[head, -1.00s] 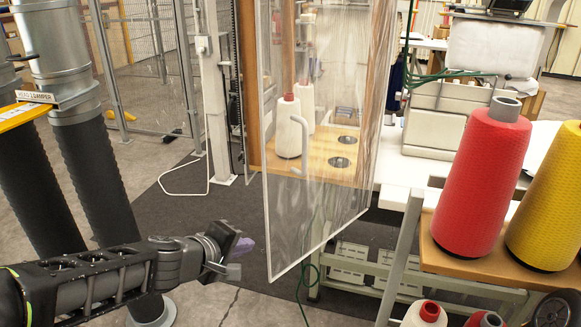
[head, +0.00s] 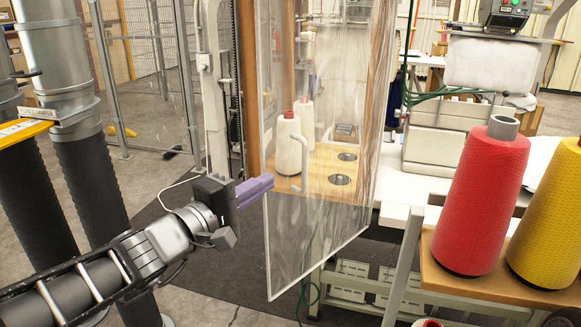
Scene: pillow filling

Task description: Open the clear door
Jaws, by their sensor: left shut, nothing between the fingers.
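The clear door (head: 325,225) is a tall transparent panel in the middle of the head view. It stands at an angle in front of a wooden-framed cabinet; how far it is open is hard to tell. A pale bar handle (head: 298,163) is fixed on it, left of its middle. My left gripper (head: 258,188) has purple fingers, shut and empty. It is at the left edge of the door, a little left of and below the handle. Whether it touches the door cannot be told. My right gripper is not in view.
White thread cones (head: 287,158) stand on a wooden shelf (head: 325,172) behind the door. A red cone (head: 482,200) and a yellow cone (head: 552,220) stand on a wooden stand at the right. Large grey pipes (head: 75,130) rise at the left. Dark mat covers the floor.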

